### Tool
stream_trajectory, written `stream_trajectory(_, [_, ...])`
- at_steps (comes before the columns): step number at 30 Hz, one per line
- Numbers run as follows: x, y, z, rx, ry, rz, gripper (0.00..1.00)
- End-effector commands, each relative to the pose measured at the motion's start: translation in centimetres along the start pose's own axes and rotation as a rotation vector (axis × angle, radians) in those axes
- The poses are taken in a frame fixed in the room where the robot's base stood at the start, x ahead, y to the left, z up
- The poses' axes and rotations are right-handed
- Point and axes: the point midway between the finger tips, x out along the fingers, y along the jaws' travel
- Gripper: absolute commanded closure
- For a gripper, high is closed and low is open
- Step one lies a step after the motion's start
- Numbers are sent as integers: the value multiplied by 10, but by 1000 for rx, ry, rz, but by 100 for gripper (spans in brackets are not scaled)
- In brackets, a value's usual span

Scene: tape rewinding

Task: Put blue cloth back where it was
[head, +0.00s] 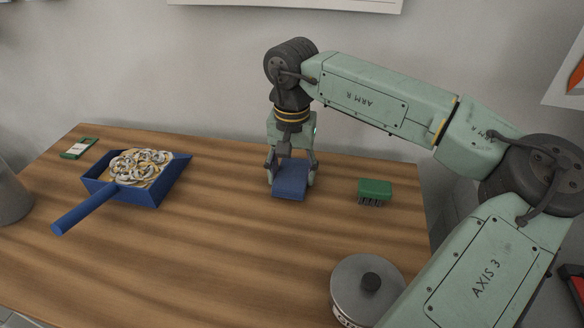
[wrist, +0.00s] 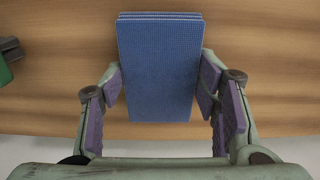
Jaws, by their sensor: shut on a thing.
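The blue cloth (head: 289,183) is a folded, block-like stack in the middle of the wooden table, towards the back. My gripper (head: 291,177) points down over it with a finger on each side. In the wrist view the cloth (wrist: 160,65) lies between the purple pads of my gripper (wrist: 161,95), which is shut on it. I cannot tell whether the cloth's underside touches the table or is slightly above it.
A green brush (head: 375,189) is right of the cloth. A blue dustpan (head: 172,178) with ring-shaped shavings is at left, beside a small green and white packet (head: 79,148). A lidded metal tin (head: 367,289) is at the front right. The wooden table (head: 220,250) is bare at front centre.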

Motion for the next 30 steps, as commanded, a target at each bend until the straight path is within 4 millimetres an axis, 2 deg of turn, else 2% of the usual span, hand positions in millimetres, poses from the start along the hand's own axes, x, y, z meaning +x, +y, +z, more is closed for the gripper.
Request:
stream_trajectory(7, [5, 0, 0, 1, 0, 0, 66])
stream_trajectory(8, [5, 0, 0, 1, 0, 0, 43])
stream_trajectory(17, [4, 0, 0, 1, 0, 0, 24])
stream_trajectory(25, [3, 0, 0, 1, 0, 0, 24])
stream_trajectory(30, [-6, 0, -1, 2, 2, 0, 24])
